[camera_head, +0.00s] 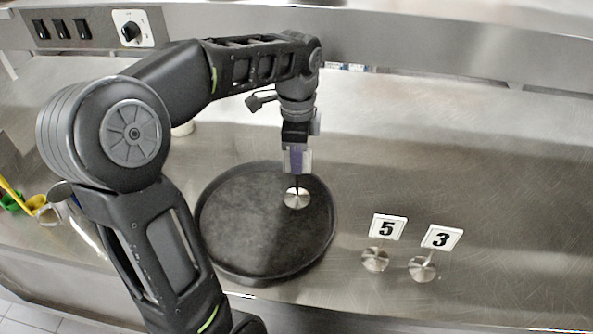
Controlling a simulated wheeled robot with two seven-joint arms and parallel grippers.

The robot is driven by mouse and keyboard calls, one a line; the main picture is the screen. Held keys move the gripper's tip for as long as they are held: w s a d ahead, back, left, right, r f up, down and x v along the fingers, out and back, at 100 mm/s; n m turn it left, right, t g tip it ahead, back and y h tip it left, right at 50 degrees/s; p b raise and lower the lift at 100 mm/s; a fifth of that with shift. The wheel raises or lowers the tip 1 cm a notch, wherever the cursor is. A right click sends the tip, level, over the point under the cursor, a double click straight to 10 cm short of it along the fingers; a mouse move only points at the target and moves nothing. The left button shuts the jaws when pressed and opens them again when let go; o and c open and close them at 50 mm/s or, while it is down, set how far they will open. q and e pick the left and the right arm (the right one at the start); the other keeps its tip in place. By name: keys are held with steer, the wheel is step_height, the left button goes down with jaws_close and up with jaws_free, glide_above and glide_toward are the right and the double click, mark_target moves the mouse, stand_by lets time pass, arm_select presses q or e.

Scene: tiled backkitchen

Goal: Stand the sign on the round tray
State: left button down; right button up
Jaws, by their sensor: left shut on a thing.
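The round tray (245,235) is dark with a raised rim and lies on the steel counter in the middle of the view. My left gripper (297,168) points down over the tray's upper right part and is shut on a sign. The sign's round metal base (296,199) shows just below the fingers, over the tray; I cannot tell whether it touches the tray. The sign's plate is mostly hidden by the fingers. My right gripper is out of view.
Two more number signs, a 5 (386,228) and a 3 (441,238), stand right of the tray. Yellow and green items (30,203) lie at the far left. A switch panel (92,28) is at the back left. The counter's right side is clear.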

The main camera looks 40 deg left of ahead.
mark_target(297, 176)
arm_select(q)
step_height(297, 176, down, 3)
steer(key=shift+f, duration=0.25)
steer(key=shift+f, duration=0.2)
steer(key=c, duration=1.6)
jaws_free()
